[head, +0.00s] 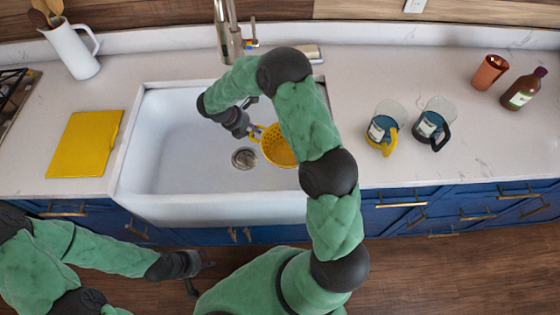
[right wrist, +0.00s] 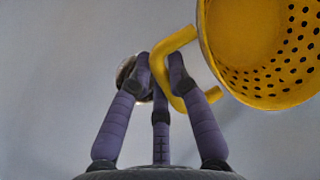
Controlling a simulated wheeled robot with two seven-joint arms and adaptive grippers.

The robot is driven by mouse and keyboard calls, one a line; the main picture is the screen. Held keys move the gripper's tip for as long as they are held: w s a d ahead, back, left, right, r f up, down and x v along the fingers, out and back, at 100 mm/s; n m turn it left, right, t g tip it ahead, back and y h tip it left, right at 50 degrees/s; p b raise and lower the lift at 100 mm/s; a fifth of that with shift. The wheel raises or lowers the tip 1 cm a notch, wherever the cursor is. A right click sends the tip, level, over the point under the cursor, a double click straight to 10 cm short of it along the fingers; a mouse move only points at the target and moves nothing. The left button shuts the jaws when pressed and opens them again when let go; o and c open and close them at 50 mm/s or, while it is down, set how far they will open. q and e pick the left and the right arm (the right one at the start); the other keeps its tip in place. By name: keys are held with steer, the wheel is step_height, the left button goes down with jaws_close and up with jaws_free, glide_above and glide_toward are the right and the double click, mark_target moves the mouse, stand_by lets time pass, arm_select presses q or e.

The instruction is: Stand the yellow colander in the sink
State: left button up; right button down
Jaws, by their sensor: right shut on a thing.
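The yellow colander (head: 277,150) is over the white sink (head: 165,140), to the right of the drain, partly hidden by my right arm. In the right wrist view its perforated bowl (right wrist: 250,50) is at the upper right and appears tilted. My right gripper (head: 250,132) is shut on the colander's yellow handle, which passes between the fingers in the right wrist view (right wrist: 163,75). I cannot tell whether the colander touches the sink floor. My left gripper (head: 203,274) is in front of the cabinets, away from the sink; its fingers look apart with nothing between them.
A faucet (head: 228,35) rises behind the sink. A yellow board (head: 85,143) and a white pitcher (head: 72,50) are to the left. The sink's left half is clear.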

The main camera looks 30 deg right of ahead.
step_height(320, 180, down, 10)
steer(key=b, duration=0.3)
steer(key=shift+f, duration=0.1)
steer(key=c, duration=1.2)
jaws_free()
steer(key=p+v, duration=0.3)
steer(key=v, duration=0.9)
steer(key=shift+a+p, duration=0.1)
steer(key=shift+p, duration=0.2)
